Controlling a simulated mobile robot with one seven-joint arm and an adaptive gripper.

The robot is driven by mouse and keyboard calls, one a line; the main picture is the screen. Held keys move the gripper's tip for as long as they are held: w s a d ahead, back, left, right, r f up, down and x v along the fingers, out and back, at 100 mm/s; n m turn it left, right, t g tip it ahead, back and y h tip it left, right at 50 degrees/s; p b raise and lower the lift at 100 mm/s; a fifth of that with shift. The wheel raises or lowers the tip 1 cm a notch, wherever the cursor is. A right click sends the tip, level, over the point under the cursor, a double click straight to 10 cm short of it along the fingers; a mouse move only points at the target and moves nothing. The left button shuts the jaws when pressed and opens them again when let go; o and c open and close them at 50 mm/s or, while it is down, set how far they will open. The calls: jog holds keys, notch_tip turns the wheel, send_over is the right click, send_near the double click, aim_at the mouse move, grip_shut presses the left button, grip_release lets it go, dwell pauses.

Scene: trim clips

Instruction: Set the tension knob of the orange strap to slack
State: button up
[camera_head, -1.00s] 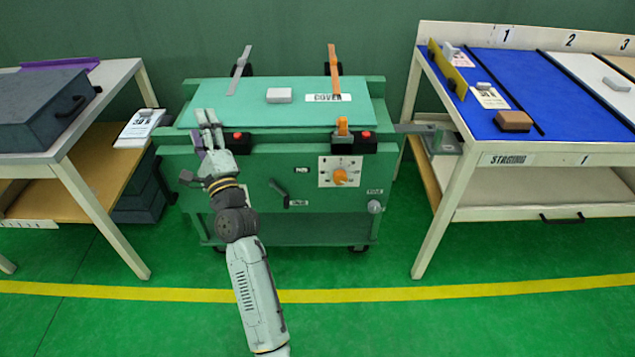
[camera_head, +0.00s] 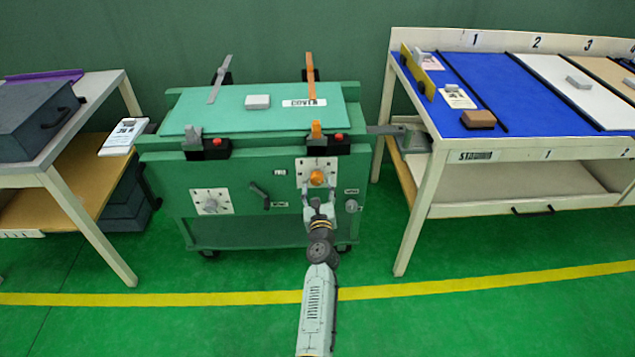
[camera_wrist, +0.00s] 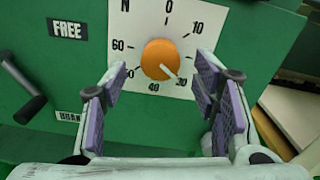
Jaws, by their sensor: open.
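The orange tension knob (camera_head: 317,178) sits on a white dial plate on the green machine's front, below the orange strap (camera_head: 310,75) and its orange clip (camera_head: 316,131). In the wrist view the round knob (camera_wrist: 160,59) has a white pointer line aimed to the lower right, near 30. Dial numbers run from 0 around to 60; the stretch between 10 and 30 is partly hidden by a finger. My gripper (camera_head: 318,204) is open in front of the dial. In the wrist view its purple-padded fingers (camera_wrist: 162,85) stand on either side of the knob, with gaps visible.
A grey knob (camera_head: 210,202) on another dial sits at the left, under the grey strap (camera_head: 219,80). A black lever (camera_head: 260,197) lies between the dials; a small grey knob (camera_head: 351,205) is at right. The cover (camera_head: 255,115) tops the machine. Tables stand on both sides.

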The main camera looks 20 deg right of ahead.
aim_at(317, 182)
jog(key=shift+b+x, duration=0.3)
jog(key=shift+x, duration=1.75)
jog(key=shift+c, duration=0.2)
jog(key=c, duration=1.1)
